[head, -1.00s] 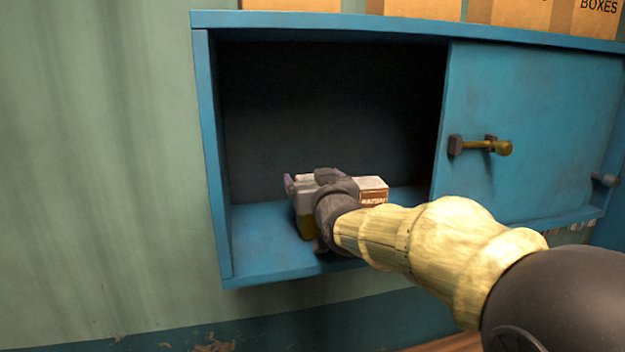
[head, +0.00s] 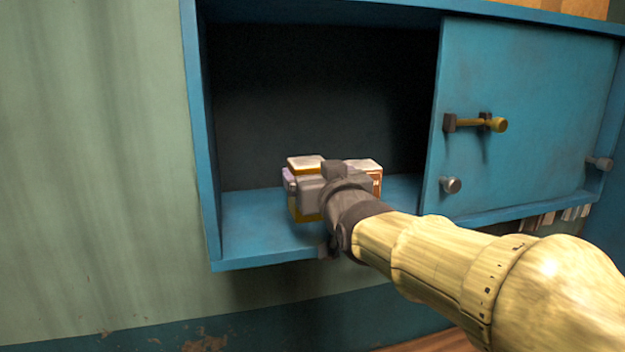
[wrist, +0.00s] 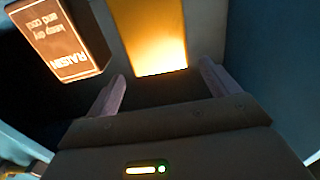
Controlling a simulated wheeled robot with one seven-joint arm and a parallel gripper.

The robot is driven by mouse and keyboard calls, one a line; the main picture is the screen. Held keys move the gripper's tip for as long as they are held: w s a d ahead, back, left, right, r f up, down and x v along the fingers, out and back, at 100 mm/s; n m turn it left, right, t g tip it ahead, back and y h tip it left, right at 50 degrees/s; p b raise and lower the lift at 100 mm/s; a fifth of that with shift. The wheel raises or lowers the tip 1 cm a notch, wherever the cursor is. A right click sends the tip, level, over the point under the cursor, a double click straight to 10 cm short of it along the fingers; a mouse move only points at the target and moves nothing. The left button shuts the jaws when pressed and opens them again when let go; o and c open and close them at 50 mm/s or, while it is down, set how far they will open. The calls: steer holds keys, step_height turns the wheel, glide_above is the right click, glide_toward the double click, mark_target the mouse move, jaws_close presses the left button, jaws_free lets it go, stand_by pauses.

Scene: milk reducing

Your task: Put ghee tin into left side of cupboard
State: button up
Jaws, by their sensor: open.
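The ghee tin (head: 306,163), yellow with a pale top, stands upright on the floor of the cupboard's open left side. My gripper (head: 312,188) is in front of it and hides much of its lower part. In the wrist view the tin's yellow side (wrist: 152,40) is just ahead of the gap between my two spread fingers (wrist: 162,78). The fingers are open and do not visibly press on the tin. The blue cupboard (head: 262,240) has its left side open and its right side covered by a door.
A raisin box (head: 366,167) stands just right of the tin, close to my gripper; it also shows in the wrist view (wrist: 62,40). The blue door (head: 535,100) bears a brass handle (head: 480,123). The shelf left of the tin is free.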

steer(key=b+v, duration=0.1)
steer(key=v, duration=0.3)
stand_by(1.6)
